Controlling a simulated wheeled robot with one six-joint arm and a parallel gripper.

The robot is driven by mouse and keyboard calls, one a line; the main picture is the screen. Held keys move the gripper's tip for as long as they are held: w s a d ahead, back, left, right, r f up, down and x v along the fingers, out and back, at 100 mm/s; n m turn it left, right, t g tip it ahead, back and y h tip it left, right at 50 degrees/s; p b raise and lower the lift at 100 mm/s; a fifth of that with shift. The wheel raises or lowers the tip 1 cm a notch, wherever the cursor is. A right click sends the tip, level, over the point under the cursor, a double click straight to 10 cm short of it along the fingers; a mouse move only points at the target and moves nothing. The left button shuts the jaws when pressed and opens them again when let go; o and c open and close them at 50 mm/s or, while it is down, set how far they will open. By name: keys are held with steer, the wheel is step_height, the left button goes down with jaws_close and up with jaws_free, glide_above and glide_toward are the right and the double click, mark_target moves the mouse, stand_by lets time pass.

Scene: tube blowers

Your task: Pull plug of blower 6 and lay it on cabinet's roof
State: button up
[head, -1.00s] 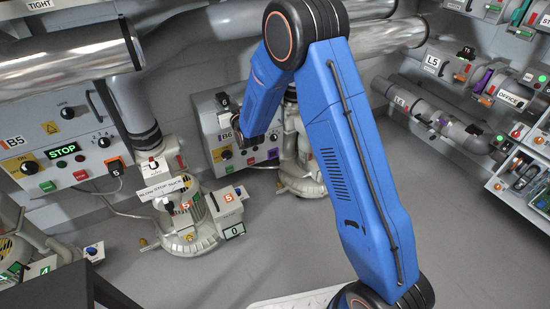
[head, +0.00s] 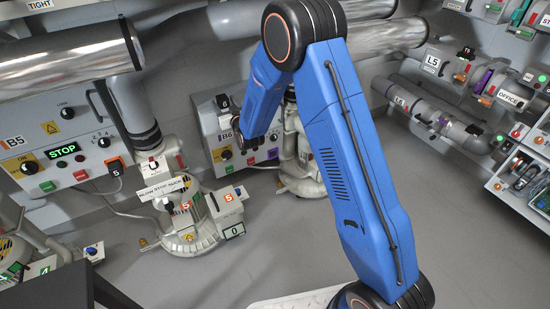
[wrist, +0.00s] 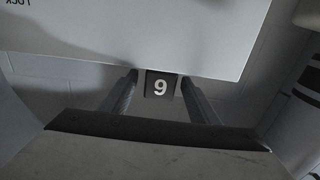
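My gripper (wrist: 160,88) has a finger on each side of the plug, with a narrow gap showing at the left. In the head view my gripper (head: 237,125) is by the cabinet, partly hidden by my forearm. Whether the plug bears fully on the roof is hard to tell.
Cabinet B5 (head: 40,153) stands at left with its plug 5 (head: 115,168) in the front. Blower 5 (head: 190,222) stands on the floor beside it. Large silver pipes (head: 70,62) run above. Open floor (head: 200,280) lies in front.

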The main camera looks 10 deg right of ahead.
steer(key=shift+s, duration=0.1)
steer(key=v, duration=1.7)
